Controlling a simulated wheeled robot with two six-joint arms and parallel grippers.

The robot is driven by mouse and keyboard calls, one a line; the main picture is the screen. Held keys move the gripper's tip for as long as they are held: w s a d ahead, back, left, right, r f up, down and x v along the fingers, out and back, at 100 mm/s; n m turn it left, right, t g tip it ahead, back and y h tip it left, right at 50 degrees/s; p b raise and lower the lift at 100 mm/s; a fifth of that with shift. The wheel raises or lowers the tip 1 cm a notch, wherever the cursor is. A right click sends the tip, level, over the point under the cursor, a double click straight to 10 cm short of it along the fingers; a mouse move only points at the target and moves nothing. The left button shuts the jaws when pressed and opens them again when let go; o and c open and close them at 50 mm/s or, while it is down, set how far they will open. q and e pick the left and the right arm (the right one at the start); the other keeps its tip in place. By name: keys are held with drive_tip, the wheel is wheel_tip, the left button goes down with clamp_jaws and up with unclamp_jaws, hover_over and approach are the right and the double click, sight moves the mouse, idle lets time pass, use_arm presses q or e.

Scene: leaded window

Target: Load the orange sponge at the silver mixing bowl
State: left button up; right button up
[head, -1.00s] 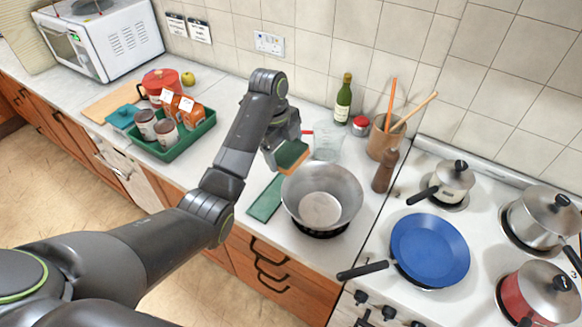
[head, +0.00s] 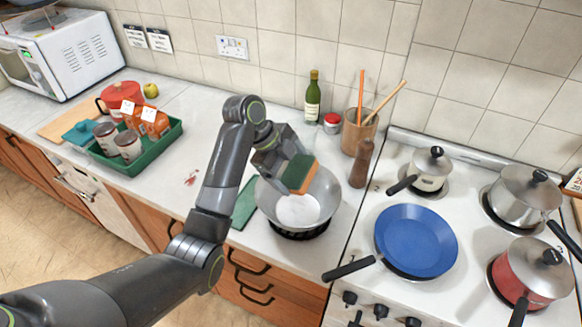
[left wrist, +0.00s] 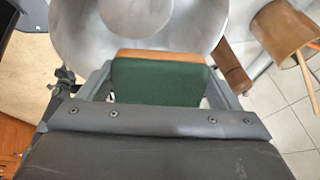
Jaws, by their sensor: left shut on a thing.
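The orange sponge (head: 303,179) has a dark green scouring side and an orange side. My left gripper (head: 292,172) is shut on it and holds it over the silver mixing bowl (head: 326,205). In the left wrist view the sponge (left wrist: 158,82) sits between the two fingers (left wrist: 158,90), with the bowl (left wrist: 80,35) beyond it. The bowl stands upright on the counter and its visible inside is empty. The sponge overlaps the far left part of the bowl; its exact height above it is hard to tell. My right gripper is out of view.
A green cloth (head: 246,200) lies left of the bowl. A wine bottle (head: 313,97), a red-lidded jar (head: 332,124), a utensil crock (head: 358,133) and a pepper mill (head: 358,163) stand behind it. The stove with a blue pan (head: 416,240) is to the right. A green tray (head: 142,163) stands left.

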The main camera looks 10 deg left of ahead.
sight(300, 166)
use_arm(q)
drive_tip(key=shift+f+b, duration=2.75)
drive_tip(key=shift+f, duration=2.15)
drive_tip(key=shift+r, duration=0.1)
wheel_tip(300, 166, up, 5)
drive_tip(key=p, duration=0.5)
drive_tip(key=shift+r, duration=0.1)
wheel_tip(300, 166, up, 7)
drive_tip(key=p, duration=0.5)
drive_tip(key=shift+f+p, duration=0.2)
drive_tip(key=shift+p, duration=0.2)
drive_tip(key=shift+r, duration=0.1)
wheel_tip(300, 166, up, 2)
drive_tip(key=shift+r+p, duration=0.15)
drive_tip(key=shift+p, duration=1)
drive_tip(key=shift+r, duration=0.8)
